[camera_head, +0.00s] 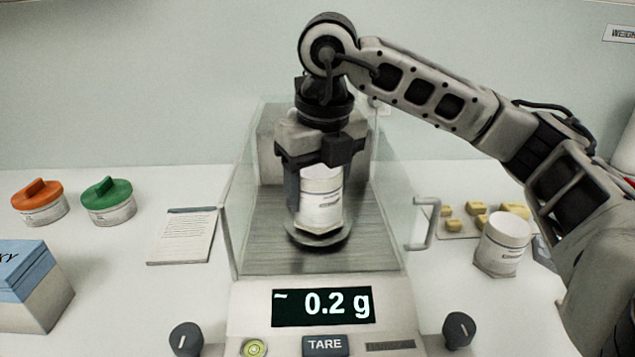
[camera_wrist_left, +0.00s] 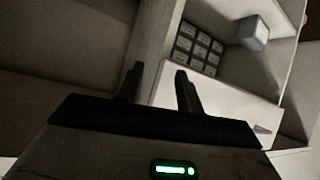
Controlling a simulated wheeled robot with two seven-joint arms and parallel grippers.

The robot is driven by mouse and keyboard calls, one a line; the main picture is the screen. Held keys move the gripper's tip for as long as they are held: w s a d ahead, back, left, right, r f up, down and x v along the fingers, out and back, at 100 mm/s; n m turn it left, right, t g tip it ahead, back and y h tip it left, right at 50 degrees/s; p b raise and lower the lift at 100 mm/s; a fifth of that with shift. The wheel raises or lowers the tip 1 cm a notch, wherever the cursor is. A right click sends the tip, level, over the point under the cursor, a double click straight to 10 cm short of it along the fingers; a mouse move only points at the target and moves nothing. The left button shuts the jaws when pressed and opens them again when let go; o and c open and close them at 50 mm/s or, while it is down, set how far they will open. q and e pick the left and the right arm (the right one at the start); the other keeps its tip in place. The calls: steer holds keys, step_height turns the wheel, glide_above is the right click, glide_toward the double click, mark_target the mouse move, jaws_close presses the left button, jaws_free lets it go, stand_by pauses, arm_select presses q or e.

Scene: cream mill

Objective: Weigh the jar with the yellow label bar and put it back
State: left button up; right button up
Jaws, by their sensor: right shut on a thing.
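My right gripper (camera_head: 318,175) comes down from above inside the balance's glass housing and is shut on a white jar (camera_head: 320,208). The jar is upright over the round weighing pan (camera_head: 318,240). I cannot tell whether its base touches the pan. Its label is partly visible, with a faint yellowish mark. The balance display (camera_head: 322,307) reads "~ 0.2 g". My left gripper (camera_wrist_left: 158,88) shows only in the left wrist view, its fingers apart and empty.
Another white jar (camera_head: 503,245) stands right of the balance, near yellow pieces (camera_head: 480,221). The glass door handle (camera_head: 426,224) sticks out there. Orange-lidded (camera_head: 41,202) and green-lidded (camera_head: 108,202) tubs, a note card (camera_head: 183,237) and a blue-topped box (camera_head: 30,290) are left.

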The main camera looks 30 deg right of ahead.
arm_select(q)
steer(key=shift+r, duration=0.15)
steer(key=shift+f+b, duration=0.3)
steer(key=shift+f, duration=0.2)
arm_select(e)
steer(key=shift+f, duration=0.3)
steer(key=o, duration=1.1)
steer(key=shift+c, duration=0.2)
arm_select(q)
steer(key=r+p, duration=0.1)
steer(key=p, duration=0.1)
steer(key=r+p, duration=0.1)
steer(key=p, duration=0.1)
steer(key=shift+s+a+m, duration=0.2)
steer(key=shift+a+m, duration=0.1)
steer(key=shift+a, duration=0.05)
arm_select(e)
step_height(320, 180, up, 16)
steer(key=s, duration=0.2)
